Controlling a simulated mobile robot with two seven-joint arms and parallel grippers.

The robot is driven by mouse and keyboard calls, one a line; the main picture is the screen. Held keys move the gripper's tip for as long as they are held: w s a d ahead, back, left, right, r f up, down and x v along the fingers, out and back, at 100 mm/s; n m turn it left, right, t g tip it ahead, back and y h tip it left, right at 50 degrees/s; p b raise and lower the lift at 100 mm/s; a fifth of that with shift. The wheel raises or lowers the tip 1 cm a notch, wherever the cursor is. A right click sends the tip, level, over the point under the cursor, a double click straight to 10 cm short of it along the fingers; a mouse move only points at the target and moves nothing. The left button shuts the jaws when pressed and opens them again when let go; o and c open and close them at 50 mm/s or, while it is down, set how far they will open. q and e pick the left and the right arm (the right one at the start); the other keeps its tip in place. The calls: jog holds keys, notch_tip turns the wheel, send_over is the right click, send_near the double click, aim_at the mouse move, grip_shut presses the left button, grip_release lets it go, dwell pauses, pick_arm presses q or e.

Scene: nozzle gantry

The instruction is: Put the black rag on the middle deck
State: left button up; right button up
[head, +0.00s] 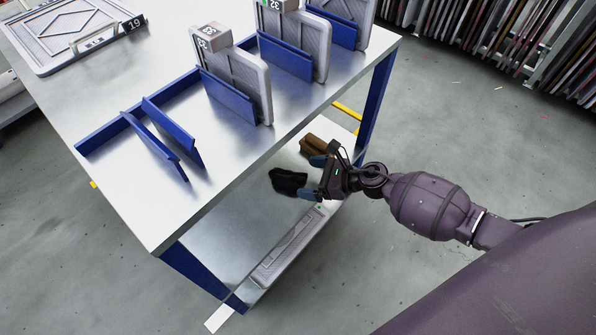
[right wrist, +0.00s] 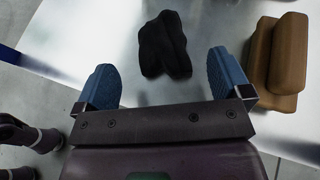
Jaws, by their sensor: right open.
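The black rag (head: 288,181) lies crumpled on a metal deck (head: 222,238) below the table's top. It also shows in the right wrist view (right wrist: 163,45), between and beyond my fingertips. My right gripper (head: 312,177) has its blue fingers spread apart, with nothing held between them. It is beside the rag on the rag's right in the head view, and a touch is not visible. Whether this deck is the middle one I cannot tell. My left gripper is not visible in the head view.
A brown folded piece (right wrist: 277,62) lies right of the rag. A grey panel (head: 290,248) lies at the deck's front. The top deck (head: 110,165) overhangs, carrying blue dividers (head: 172,135) and upright grey cases (head: 238,75). A blue leg (head: 377,90) stands behind my gripper.

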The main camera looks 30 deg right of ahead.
jog(key=shift+p+v, duration=0.35)
jog(key=shift+v, duration=2.6)
jog(key=shift+r, duration=0.1)
